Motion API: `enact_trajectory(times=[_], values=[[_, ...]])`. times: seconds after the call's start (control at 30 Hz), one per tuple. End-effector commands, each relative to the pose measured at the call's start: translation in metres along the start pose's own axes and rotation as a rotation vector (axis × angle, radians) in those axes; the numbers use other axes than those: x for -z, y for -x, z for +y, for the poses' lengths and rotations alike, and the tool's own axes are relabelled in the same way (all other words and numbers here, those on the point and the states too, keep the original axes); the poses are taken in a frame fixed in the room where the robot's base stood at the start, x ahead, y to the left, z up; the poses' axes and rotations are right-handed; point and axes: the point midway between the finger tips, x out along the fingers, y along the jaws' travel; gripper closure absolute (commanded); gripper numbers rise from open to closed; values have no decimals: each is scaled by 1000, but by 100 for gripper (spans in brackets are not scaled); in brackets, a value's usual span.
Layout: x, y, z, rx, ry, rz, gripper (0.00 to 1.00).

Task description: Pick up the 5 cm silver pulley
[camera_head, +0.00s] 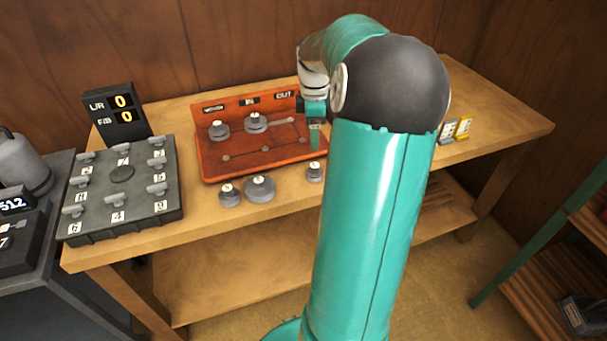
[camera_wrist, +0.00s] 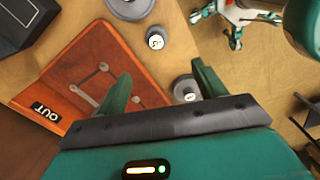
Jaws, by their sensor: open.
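Several silver pulleys with white-marked tops are in view; the markings are too small to read, so I cannot tell which is 5 cm. In the head view a medium pulley (camera_head: 230,195), a wide pulley (camera_head: 260,189) and a small pulley (camera_head: 314,172) stand on the bench in front of the red board. Two more pulleys (camera_head: 219,130) (camera_head: 256,122) sit on the board. My gripper (camera_wrist: 163,88) is open and empty above the bench. In the wrist view one pulley (camera_wrist: 185,89) shows near its right finger, with a smaller one (camera_wrist: 156,39) farther up.
The red board (camera_head: 215,168) with slots and labels lies on the wooden bench (camera_head: 180,235). A grey panel of knobs (camera_head: 122,174) and a black display (camera_head: 120,115) reading zeros stand at left. Small yellow and white items (camera_head: 455,129) lie at right. My arm hides part of the bench.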

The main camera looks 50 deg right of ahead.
Motion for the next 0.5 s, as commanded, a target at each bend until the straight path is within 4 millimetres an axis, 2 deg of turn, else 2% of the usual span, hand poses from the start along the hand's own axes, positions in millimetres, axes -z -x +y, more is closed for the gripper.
enact_trajectory(times=[0.17,0.5], values=[[-10,-9,3,5,-1,5,30],[-13,-70,2,7,-8,5,30]])
